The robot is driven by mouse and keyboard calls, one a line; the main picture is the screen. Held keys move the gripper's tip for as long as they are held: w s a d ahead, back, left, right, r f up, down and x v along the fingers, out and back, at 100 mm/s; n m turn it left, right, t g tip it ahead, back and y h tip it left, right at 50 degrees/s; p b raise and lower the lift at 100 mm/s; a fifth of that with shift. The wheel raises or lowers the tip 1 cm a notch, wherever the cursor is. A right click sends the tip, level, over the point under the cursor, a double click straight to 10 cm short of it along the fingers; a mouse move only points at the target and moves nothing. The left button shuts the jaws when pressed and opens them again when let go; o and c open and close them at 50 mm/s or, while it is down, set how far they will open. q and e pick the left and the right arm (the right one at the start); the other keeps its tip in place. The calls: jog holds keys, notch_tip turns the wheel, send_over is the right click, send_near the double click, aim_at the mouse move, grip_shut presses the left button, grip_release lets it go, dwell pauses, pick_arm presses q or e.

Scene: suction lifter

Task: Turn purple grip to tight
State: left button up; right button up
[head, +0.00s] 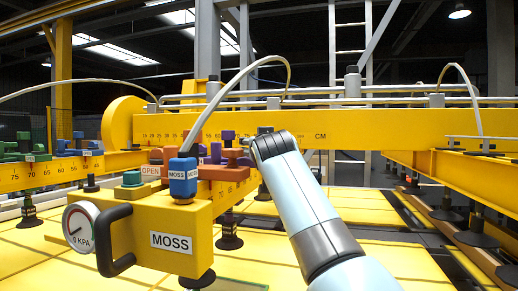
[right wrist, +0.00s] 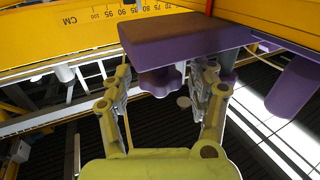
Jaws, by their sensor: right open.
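A lobed purple grip (right wrist: 160,80) shows in the right wrist view beside a purple block with a brown face (right wrist: 185,34). My right gripper (right wrist: 162,92) is open, with one finger on each side of the grip. I cannot tell whether either finger touches it. In the head view my right arm reaches to the beam and its gripper is mostly hidden behind the wrist. No tight mark is readable. My left gripper is out of view.
The yellow MOSS box (head: 160,235) with a gauge (head: 80,226) and black handle (head: 114,240) stands left of my arm. A yellow beam with a CM scale (head: 300,130) runs behind. Green fittings (head: 22,150) sit far left. Another purple part (right wrist: 292,88) is right in the wrist view.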

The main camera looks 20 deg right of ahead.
notch_tip(320, 180, up, 10)
jog(key=shift+f, duration=0.2)
